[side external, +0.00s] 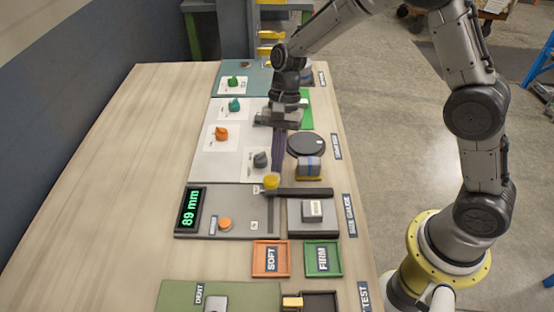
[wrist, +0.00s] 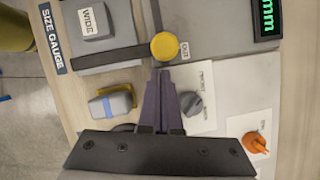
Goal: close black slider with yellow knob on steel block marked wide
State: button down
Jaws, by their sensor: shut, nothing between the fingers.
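The black slider (side external: 305,191) is a flat bar along the back edge of the size gauge. It also shows in the wrist view (wrist: 108,56). Its yellow knob (side external: 271,181) is at the bar's left end, and in the wrist view the knob (wrist: 164,46) is beside a small "OUT" label. The steel block marked "WIDE" (wrist: 97,20) sits on the gauge plate in front of the bar; it is also in the side view (side external: 312,212). My gripper (side external: 278,171) points down with its purple fingers together and empty, tips (wrist: 160,74) right beside the knob. I cannot tell whether they touch it.
A grey-blue block with a yellow base (side external: 308,168) and a round black disc (side external: 306,145) stand close to my fingers. A grey dial knob (wrist: 190,103) is on the other side. An "89 mm" display (side external: 190,210) and orange button (side external: 225,223) are left of the gauge.

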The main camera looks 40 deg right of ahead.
aim_at(276, 181)
jog(key=shift+s+a, duration=0.1)
jog(key=shift+a, duration=0.1)
jog(key=s+a, duration=0.3)
jog(key=shift+s, duration=0.1)
dwell(0.3)
jog(key=shift+d, duration=0.1)
